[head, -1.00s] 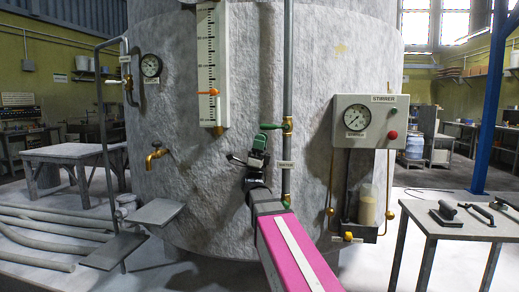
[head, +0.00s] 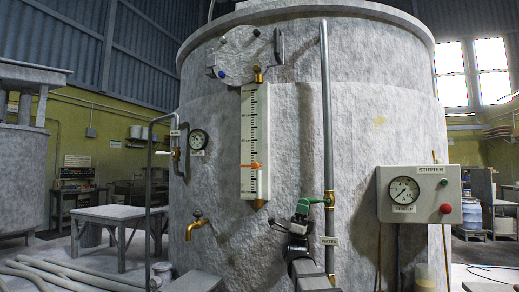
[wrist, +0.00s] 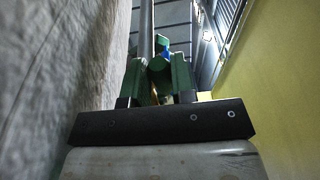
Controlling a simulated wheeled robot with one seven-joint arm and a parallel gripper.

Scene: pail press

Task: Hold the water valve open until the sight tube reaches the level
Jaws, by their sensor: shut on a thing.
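The water valve's green handle (head: 318,201) sits on the vertical pipe on the tank's front, above a WATER label (head: 329,241). My gripper (head: 301,214) is at the handle's left end and shut on it; in the wrist view, its green fingers (wrist: 159,78) stand on either side of the handle (wrist: 161,62), partly hiding it. The sight tube (head: 255,120) is an upright white scale with dark marks, left of the valve. An orange pointer (head: 252,166) sits on its lower part. The liquid level in the tube is too small to tell.
The large grey tank (head: 380,110) fills the middle. A STIRRER box (head: 419,194) with a gauge and red button is to the right. A brass tap (head: 197,225) and a round gauge (head: 198,139) are on the left. Hoses (head: 50,275) lie on the floor at lower left.

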